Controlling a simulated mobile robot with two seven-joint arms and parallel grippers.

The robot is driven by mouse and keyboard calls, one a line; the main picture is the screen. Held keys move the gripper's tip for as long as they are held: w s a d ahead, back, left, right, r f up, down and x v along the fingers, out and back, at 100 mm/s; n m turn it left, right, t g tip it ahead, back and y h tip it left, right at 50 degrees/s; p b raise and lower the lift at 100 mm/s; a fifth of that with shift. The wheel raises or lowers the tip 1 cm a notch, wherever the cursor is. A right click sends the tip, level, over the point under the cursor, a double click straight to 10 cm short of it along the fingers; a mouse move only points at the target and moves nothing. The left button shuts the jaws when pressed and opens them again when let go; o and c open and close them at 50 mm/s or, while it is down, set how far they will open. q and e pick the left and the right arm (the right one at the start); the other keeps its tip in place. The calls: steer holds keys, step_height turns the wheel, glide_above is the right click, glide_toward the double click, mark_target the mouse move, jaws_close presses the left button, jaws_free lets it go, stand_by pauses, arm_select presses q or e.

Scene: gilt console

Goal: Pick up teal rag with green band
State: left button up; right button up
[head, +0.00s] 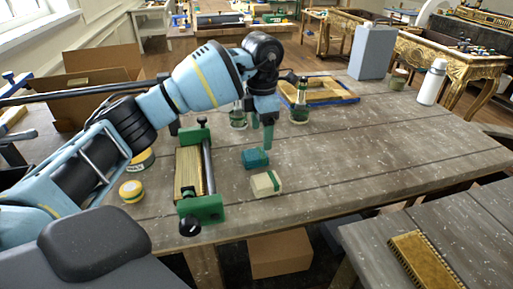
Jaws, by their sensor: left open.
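The teal rag (255,159) is a small folded block lying on the wooden workbench (340,165). Its green band is too small to make out clearly. My left gripper (264,138) reaches in from the left and points down just above and behind the rag. It is open with nothing in it, and its fingers appear close to the rag's far right edge; I cannot tell whether they touch. A cream folded rag (265,184) with a green edge lies just in front of the teal one. My right gripper is not in view.
A green clamp with a wooden block (190,172) stands left of the rags.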

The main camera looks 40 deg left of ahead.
mark_target(257, 153)
arm_select(q)
steer(key=shift+r, duration=0.1)
steer(key=shift+s, duration=0.15)
steer(key=shift+f, duration=1.3)
steer(key=f, duration=0.2)
steer(key=a+f, duration=0.1)
steer(key=f, duration=0.1)
steer(key=shift+s+f, duration=0.1)
steer(key=shift+f, duration=0.45)
steer(key=c, duration=1)
steer(key=shift+c, duration=0.3)
steer(key=shift+r, duration=0.15)
